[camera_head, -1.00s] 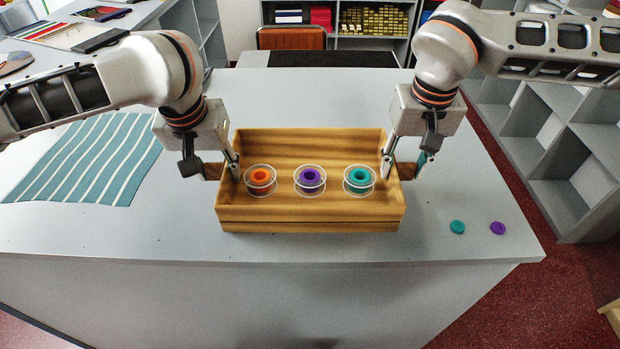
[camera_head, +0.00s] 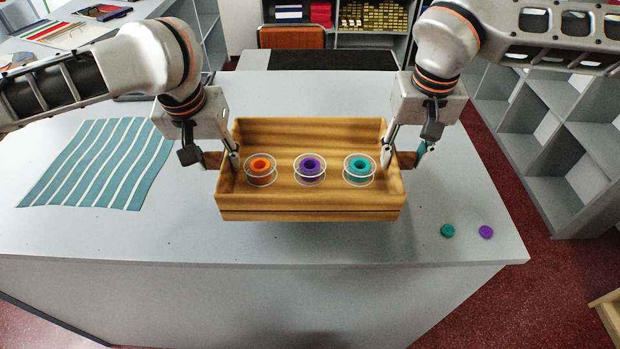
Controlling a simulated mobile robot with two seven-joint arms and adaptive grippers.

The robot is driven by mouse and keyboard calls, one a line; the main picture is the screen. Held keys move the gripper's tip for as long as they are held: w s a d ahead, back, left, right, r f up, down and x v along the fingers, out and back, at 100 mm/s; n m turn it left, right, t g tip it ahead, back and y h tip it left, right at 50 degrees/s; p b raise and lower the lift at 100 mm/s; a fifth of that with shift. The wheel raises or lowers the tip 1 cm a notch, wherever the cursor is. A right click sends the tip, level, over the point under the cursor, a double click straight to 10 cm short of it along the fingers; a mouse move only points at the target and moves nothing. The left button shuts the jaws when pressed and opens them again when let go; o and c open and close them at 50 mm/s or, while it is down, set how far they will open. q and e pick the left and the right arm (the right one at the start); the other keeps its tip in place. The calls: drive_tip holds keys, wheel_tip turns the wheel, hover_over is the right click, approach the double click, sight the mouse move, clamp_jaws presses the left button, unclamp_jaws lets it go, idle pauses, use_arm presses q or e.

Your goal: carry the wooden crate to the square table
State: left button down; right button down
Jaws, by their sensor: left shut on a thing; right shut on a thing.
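The wooden crate (camera_head: 310,215) is in the middle of the head view, level, just above the grey counter (camera_head: 300,100) with a shadow under it. It holds three spools in a row: orange (camera_head: 260,168), purple (camera_head: 310,167) and teal (camera_head: 358,167). My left gripper (camera_head: 233,164) is shut on the crate's left side. My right gripper (camera_head: 388,160) is shut on its right side. The crate's underside is hidden. I cannot tell the square table for sure; a pale wooden edge (camera_head: 608,310) shows at the lower right.
A teal striped cloth (camera_head: 98,163) lies left of the crate. A teal button (camera_head: 447,231) and a purple button (camera_head: 486,232) lie near the counter's right front corner. Grey shelves (camera_head: 560,150) stand at the right, with red floor (camera_head: 555,275) between.

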use_arm(q)
drive_tip(key=shift+s, duration=0.1)
idle(0.7)
